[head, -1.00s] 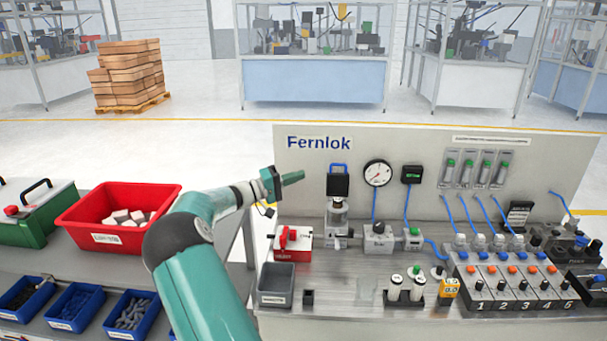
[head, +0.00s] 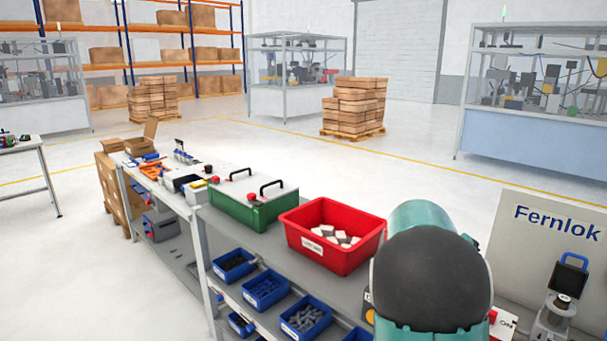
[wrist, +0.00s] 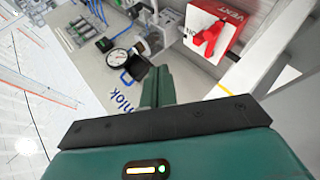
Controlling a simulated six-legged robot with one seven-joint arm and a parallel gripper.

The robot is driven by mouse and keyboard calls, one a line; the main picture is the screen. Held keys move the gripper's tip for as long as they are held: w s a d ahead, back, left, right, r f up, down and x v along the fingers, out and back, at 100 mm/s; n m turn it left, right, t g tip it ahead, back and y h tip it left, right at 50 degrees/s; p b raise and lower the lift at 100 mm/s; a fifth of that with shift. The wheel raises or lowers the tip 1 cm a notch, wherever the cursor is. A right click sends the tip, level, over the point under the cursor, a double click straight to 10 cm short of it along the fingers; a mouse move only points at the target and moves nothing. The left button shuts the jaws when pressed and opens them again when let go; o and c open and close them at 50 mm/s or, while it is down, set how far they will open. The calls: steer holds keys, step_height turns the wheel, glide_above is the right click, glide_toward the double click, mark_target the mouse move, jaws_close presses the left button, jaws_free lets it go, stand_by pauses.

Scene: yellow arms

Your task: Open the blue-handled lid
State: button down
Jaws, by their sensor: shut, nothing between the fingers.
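The lid (head: 568,273) is a small black piece with a blue loop handle. It stands upright on top of a grey metal fixture (head: 553,318) at the right edge of the head view, in front of the Fernlok panel. In the wrist view the black lid (wrist: 138,67) and its blue handle show just past my fingertips. My gripper (wrist: 158,72) has its green fingers together with nothing between them. I cannot tell how far the fingers are from the lid. In the head view my arm hides the gripper.
A red bin (head: 325,262) of pale blocks and a green case (head: 250,215) stand on the bench at left. A red switch box (wrist: 212,30) sits near the fixture. The gauge (wrist: 117,57) is close beside the lid. Open floor lies behind the bench.

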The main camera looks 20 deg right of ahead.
steer(key=s+a+n+t+y, duration=0.2)
steer(key=s+a+t+y, duration=0.1)
steer(key=a, duration=1.1)
steer(key=s+a+r+n+t+y, duration=0.1)
steer(key=s+a+n+t+y, duration=0.2)
steer(key=a, duration=1.1)
steer(key=s+a+r+n+t+y, duration=0.1)
steer(key=s+a+n+t+y, duration=0.2)
steer(key=a, duration=1.1)
steer(key=shift+s+a+t, duration=0.25)
steer(key=shift+s+t, duration=0.35)
steer(key=shift+t, duration=0.3)
steer(key=c, duration=1.8)
jaws_free()
steer(key=shift+s+a+f+n+y, duration=0.1)
steer(key=shift+s+a+n+y, duration=0.2)
steer(key=shift+a, duration=0.15)
steer(key=shift+w, duration=0.1)
